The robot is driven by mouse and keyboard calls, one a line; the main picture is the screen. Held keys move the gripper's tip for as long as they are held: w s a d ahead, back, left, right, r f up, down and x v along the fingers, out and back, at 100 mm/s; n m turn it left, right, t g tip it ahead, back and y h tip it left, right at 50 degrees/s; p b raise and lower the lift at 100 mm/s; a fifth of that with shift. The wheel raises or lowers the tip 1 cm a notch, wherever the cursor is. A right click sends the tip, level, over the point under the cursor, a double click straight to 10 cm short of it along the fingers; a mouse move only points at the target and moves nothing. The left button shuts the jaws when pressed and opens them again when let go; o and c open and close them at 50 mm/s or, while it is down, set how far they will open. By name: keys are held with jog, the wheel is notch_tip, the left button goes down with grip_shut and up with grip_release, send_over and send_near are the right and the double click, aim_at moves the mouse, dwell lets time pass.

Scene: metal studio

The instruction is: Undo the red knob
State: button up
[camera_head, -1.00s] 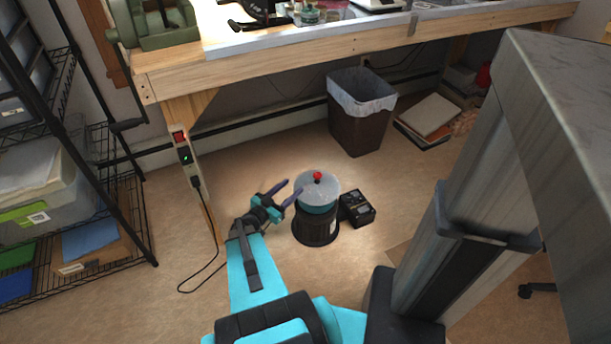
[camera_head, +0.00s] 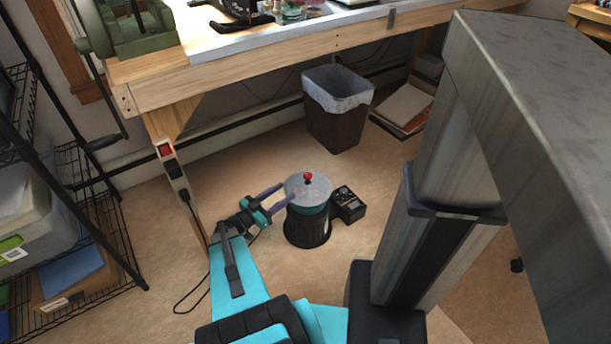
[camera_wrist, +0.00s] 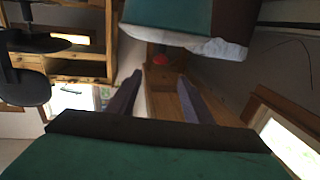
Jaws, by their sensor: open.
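The red knob (camera_head: 307,176) stands on the pale round lid (camera_head: 318,190) of a dark ribbed canister (camera_head: 308,228) with a teal band. The canister is upright on the floor. My gripper (camera_head: 286,191) is open and empty at the left edge of the lid, its two purple fingers pointing toward the knob. In the wrist view the canister hangs upside down at the top, and the red knob (camera_wrist: 160,60) shows just beyond the gap between my fingertips (camera_wrist: 159,76). My fingers appear apart from the knob.
A black box with dials (camera_head: 347,204) stands close to the canister's right. A lined waste bin (camera_head: 335,128) is behind it, under the wooden workbench (camera_head: 240,72). A wire shelf (camera_head: 118,262) and a power strip (camera_head: 172,168) are at left.

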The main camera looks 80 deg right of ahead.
aim_at(308, 175)
jog(key=shift+d, duration=0.1)
jog(key=shift+b+x, duration=1.3)
jog(key=shift+x, duration=5.45)
jog(key=c, duration=1.1)
jog(key=shift+o, duration=0.2)
